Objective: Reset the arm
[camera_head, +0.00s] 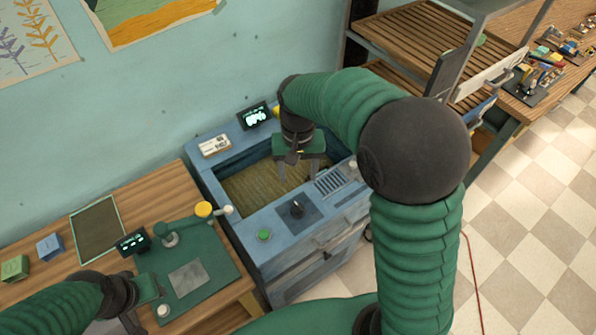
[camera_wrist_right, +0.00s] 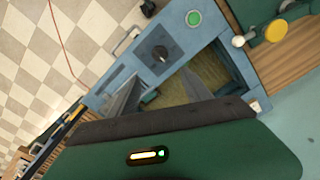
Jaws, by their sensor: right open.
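My right gripper (camera_head: 299,176) is open and points down over the basin of the blue machine (camera_head: 262,222). Nothing is held between its fingers. In the right wrist view its two grey fingers (camera_wrist_right: 160,92) are spread apart over the basin opening. A small green piece (camera_wrist_right: 150,97) shows near the left finger there; I cannot tell what it is. My right arm curves in from the bottom right of the head view. My left gripper (camera_head: 142,305) is low at the left, by the green board (camera_head: 215,258); its jaws are not clear.
The wooden table (camera_head: 70,285) holds a green block (camera_head: 15,268), a blue block (camera_head: 50,246) and a dark framed panel (camera_head: 97,228). A small display (camera_head: 254,116) stands behind the basin. Wooden shelves (camera_head: 415,35) stand at the back right. Checkered floor is open at right.

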